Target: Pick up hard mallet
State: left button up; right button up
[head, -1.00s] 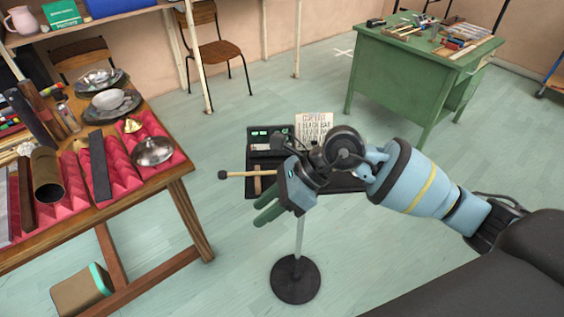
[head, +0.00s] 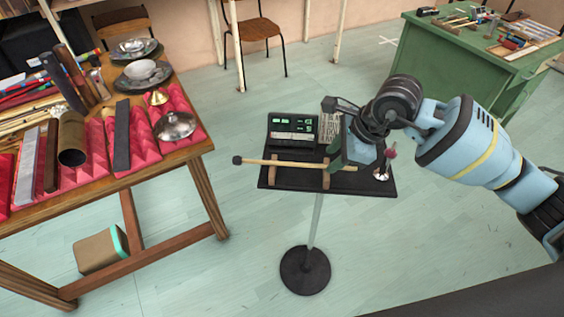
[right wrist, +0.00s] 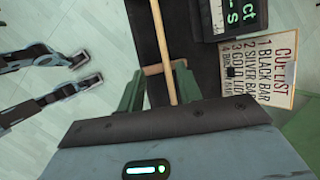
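A mallet (head: 285,162) with a pale wooden shaft and a small dark head lies across two wooden rests on a black stand tray (head: 350,187). Its head sticks out past the tray's left edge. My right gripper (head: 343,166) is low over the right part of the shaft and hides that end. In the right wrist view, the green fingers (right wrist: 160,88) are apart on either side of the shaft (right wrist: 160,40), with gaps visible, near one cross rest (right wrist: 153,69). I cannot tell how deep the shaft sits between them. My left gripper does not show in the head view.
A dark device with green lettering (head: 292,130) and a cue list (head: 330,124) stand behind the shaft. A pink ball (head: 391,153) and a small silvery thing (head: 381,174) are right of my gripper. A wooden table (head: 180,158) with metal objects stands left, a green desk (head: 470,60) back right.

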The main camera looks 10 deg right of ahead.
aim_at(322, 167)
jog(key=shift+w+x, duration=0.2)
jog(key=shift+x, duration=1.1)
jog(key=shift+w+x, duration=0.2)
jog(key=shift+x, duration=1.15)
jog(key=shift+r, duration=0.15)
grip_shut()
